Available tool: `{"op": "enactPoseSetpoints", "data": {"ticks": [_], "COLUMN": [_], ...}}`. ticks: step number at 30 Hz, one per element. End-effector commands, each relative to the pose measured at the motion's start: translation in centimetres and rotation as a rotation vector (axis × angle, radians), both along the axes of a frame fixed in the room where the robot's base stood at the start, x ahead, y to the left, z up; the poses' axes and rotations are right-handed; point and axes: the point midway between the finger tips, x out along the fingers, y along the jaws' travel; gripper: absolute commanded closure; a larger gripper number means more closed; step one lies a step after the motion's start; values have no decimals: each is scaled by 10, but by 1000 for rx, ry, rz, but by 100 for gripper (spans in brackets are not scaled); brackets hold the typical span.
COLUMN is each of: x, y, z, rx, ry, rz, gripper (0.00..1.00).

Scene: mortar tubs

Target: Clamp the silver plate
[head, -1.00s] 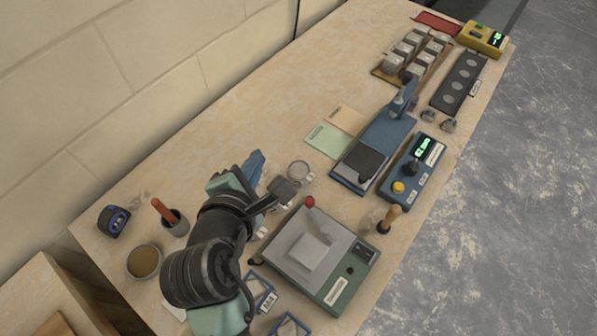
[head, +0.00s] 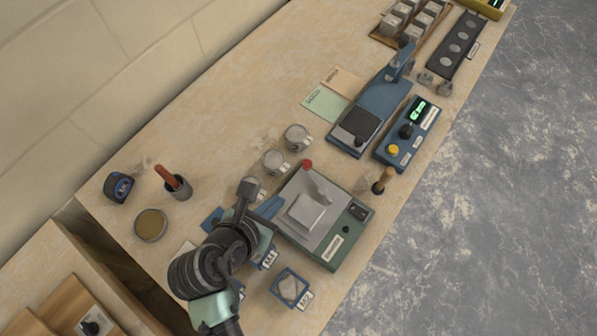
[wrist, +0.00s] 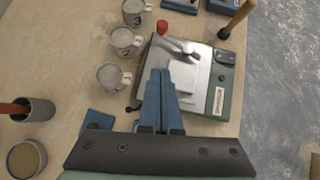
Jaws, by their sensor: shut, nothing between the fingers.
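The silver plate (head: 303,213) lies flat on top of a green machine (head: 325,255) near the front edge of the bench; it also shows in the wrist view (wrist: 199,68). A raised pale square piece (head: 307,211) sits on the plate, with a grey arm above it. A red knob (head: 307,164) stands at the machine's far left corner, and it shows in the wrist view (wrist: 163,27). My gripper (head: 277,203) is at the machine's left edge. In the wrist view its blue fingers (wrist: 160,74) are together, empty, and overlap the plate's left side. I cannot tell whether they touch it.
Several numbered cups (wrist: 123,41) stand left of the machine. A blue-framed piece (head: 290,288) lies in front. A wooden-handled tool (head: 383,180) stands right of the machine. A blue press (head: 370,112) and a blue control box (head: 408,131) are beyond. Bare bench lies to the upper left.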

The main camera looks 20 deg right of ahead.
Motion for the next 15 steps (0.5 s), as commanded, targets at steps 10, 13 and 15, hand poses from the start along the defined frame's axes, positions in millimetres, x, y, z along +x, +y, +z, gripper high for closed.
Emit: {"op": "enactPoseSetpoints", "data": {"ticks": [10, 13, 15], "x": [34, 43, 51], "y": [-39, -50, -58], "z": [-52, -60, -59], "rx": [-1, -2, -1], "ry": [1, -1, -2], "rz": [-4, -6, -5], "gripper": [100, 100, 100]}}
